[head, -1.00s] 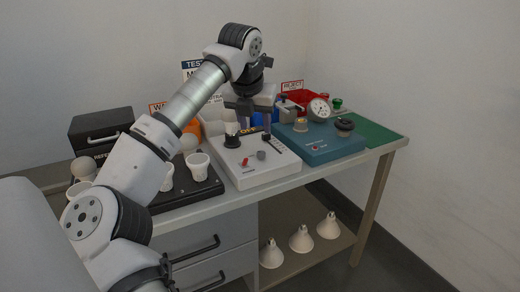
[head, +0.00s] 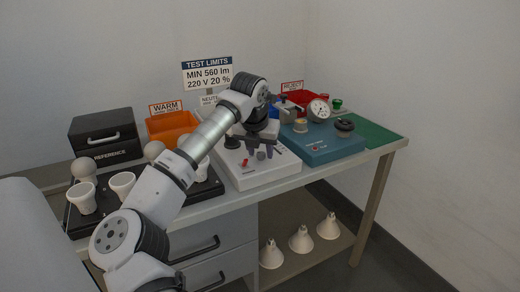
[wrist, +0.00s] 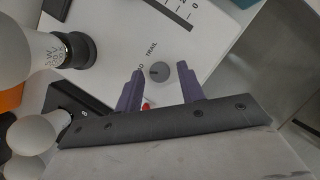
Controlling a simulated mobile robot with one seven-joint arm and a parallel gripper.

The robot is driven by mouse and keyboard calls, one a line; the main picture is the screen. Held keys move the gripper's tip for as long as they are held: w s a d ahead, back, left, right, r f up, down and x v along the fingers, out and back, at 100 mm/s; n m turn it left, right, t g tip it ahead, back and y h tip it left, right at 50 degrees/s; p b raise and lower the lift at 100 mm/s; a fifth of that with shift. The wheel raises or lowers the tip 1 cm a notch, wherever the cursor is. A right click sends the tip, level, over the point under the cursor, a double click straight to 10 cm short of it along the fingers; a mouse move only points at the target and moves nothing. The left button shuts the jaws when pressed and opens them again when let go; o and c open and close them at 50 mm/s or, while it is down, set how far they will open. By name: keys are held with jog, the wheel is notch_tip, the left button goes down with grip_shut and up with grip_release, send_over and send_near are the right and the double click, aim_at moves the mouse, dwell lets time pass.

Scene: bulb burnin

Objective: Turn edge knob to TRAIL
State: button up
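The edge knob (wrist: 159,72) is a small round grey knob on the white tester box (wrist: 115,25). In the wrist view the word TRAIL is printed just above it, and a partly hidden label ending in D is at its left. A dark mark on the knob lies toward its left side. My gripper (wrist: 160,67) is open, with one purple finger on each side of the knob and a gap on both sides. In the head view my gripper (head: 261,148) is over the tester box (head: 262,178), by the knob (head: 261,155).
A red switch (head: 245,162) sits left of the knob. A teal box (head: 325,150) with a gauge (head: 319,109) stands to the right. White bulbs in holders stand on the black base (head: 205,190) at left. A green mat (head: 378,135) is clear.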

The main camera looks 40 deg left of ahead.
grip_shut()
jog(key=shift+m, duration=0.3)
jog(key=shift+a+r+m+h+p, duration=0.2)
jog(key=shift+m+h+p, duration=0.4)
jog(key=shift+m+p, duration=0.55)
jog(key=m+h+p, duration=0.1)
jog(key=m+p, duration=0.1)
jog(key=m, duration=0.2)
jog(key=shift+a+p, duration=0.1)
jog(key=shift+p, duration=0.2)
jog(key=m+h+p, duration=0.1)
jog(key=m+p, duration=0.2)
jog(key=shift+a+m+h, duration=0.15)
jog(key=shift+m+h, duration=0.1)
jog(key=shift+h, duration=0.15)
jog(key=shift+w+f+m+g+h+p, duration=0.1)
jog(key=shift+m+g+h+p, duration=0.2)
jog(key=shift+m+p, duration=0.35)
jog(key=shift+m, duration=0.25)
